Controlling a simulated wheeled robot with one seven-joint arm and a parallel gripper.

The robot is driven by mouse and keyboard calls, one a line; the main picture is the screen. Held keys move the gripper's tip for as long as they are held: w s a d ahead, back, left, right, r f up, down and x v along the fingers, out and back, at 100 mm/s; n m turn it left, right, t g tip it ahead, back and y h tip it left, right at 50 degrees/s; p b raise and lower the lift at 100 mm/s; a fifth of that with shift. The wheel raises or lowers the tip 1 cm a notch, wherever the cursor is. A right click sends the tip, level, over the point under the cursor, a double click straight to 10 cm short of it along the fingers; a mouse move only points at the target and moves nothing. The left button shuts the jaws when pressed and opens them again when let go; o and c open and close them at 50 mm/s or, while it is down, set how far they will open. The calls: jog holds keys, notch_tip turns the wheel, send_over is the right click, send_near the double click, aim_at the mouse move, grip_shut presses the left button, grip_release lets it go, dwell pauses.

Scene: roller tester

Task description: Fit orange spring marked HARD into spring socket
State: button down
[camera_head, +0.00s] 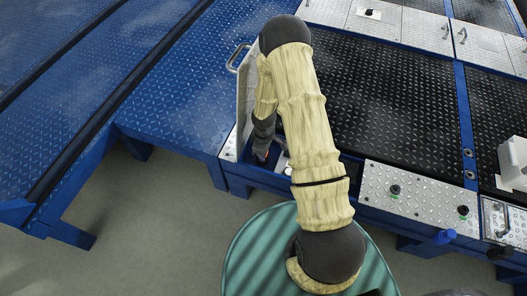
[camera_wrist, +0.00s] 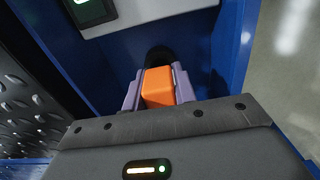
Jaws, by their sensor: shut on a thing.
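My gripper (camera_wrist: 157,82) is shut on an orange piece (camera_wrist: 158,90), held between its two lilac fingers in the wrist view. I take it for the orange spring; no HARD marking is readable and no coils show. Just beyond the fingertips is a dark round shape (camera_wrist: 159,55) inside a blue recess, which may be the spring socket. I cannot tell whether the orange piece touches it or has entered it. In the head view my arm hides most of this spot; a small orange-red patch (camera_head: 262,157) shows near my gripper.
A grey panel with a lit green display (camera_wrist: 88,10) is at the upper left of the wrist view. Blue walls (camera_wrist: 228,45) stand close around the fingers. In the head view, a raised lid with a handle (camera_head: 238,58) stands left of my arm. Black tread plates lie to the right.

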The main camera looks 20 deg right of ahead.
jog(key=shift+f+b, duration=0.45)
jog(key=shift+f, duration=0.35)
jog(key=c, duration=1.1)
grip_release()
jog(key=shift+o, duration=0.2)
notch_tip(320, 180, up, 12)
jog(key=p, duration=0.4)
jog(key=shift+p, duration=0.35)
